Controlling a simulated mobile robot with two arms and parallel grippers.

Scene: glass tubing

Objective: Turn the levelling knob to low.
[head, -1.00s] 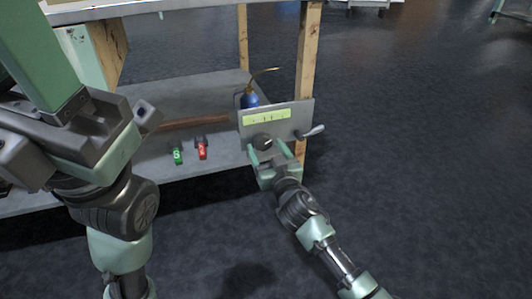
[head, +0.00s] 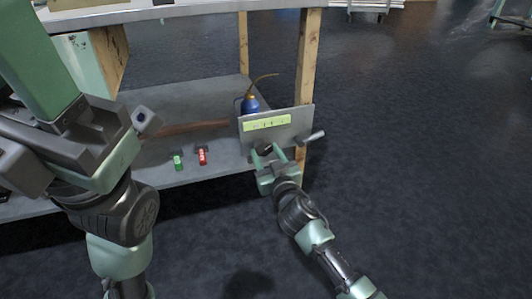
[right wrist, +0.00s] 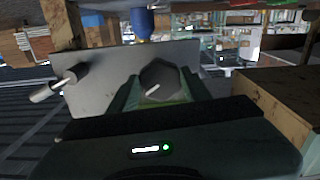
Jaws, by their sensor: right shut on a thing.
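The levelling knob is a dark knob (head: 267,150) on the front of a grey panel (head: 299,122), below a yellow-green label strip (head: 267,124). In the right wrist view the knob (right wrist: 160,78) shows a pale pointer line and sits between the two green fingers. My right gripper (head: 269,155) is shut on the knob, reaching it from the front; it also shows in the right wrist view (right wrist: 160,88). The label's markings are too small to read. My left arm fills the left of the head view, and its jaws cannot be made out clearly.
A handle (head: 313,137) sticks out at the panel's right side. A blue can with a curved spout (head: 250,104) stands behind the panel. A green tag (head: 178,162) and a red one (head: 202,156) are on the shelf edge. A wooden post (head: 308,60) rises behind; floor at right is clear.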

